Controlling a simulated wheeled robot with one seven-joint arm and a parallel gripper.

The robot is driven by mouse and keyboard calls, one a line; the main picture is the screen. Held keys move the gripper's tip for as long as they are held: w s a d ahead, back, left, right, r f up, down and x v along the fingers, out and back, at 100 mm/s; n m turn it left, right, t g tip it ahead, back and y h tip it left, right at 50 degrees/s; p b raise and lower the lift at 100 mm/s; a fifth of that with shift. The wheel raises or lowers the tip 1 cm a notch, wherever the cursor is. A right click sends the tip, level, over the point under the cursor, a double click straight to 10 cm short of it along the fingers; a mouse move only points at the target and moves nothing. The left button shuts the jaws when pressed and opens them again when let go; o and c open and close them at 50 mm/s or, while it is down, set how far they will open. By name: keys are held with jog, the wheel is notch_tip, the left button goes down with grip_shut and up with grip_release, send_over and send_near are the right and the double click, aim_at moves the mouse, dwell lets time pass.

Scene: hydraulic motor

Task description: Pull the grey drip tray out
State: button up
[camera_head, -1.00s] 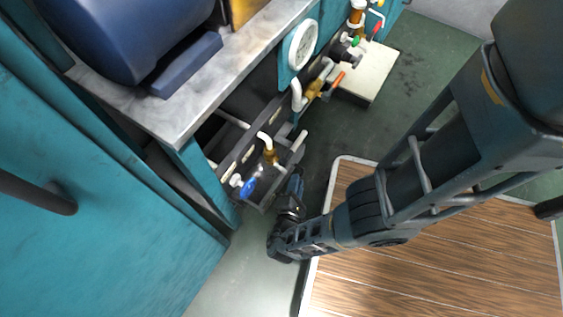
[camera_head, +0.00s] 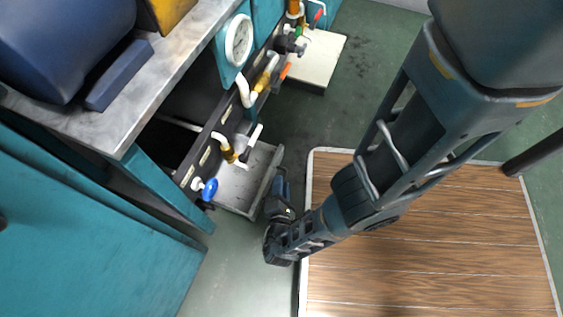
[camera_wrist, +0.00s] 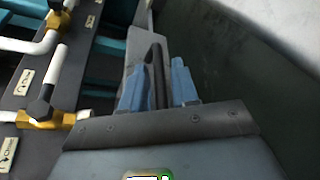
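The grey drip tray (camera_head: 238,188) sticks out from under the valve panel in the head view, its flat floor partly bare to sight. My gripper (camera_head: 277,186) is at the tray's outer front edge, low near the floor. In the wrist view, the two blue fingers of my gripper (camera_wrist: 158,88) stand on either side of a dark handle bar (camera_wrist: 156,65) on the tray's front. The fingers appear closed around this bar; the exact contact is hard to see. The inner end of the tray is hidden under the panel.
Above the tray, the valve panel (camera_head: 208,155) carries a blue-handled valve (camera_head: 209,190) and white pipes. A pressure gauge (camera_head: 239,40) is farther back. A wooden platform (camera_head: 430,245) lies right of the tray, with a strip of green floor between.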

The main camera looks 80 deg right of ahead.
jog(key=shift+o, duration=0.7)
jog(key=v, duration=0.7)
jog(key=shift+a, duration=0.4)
jog(key=shift+r, duration=0.1)
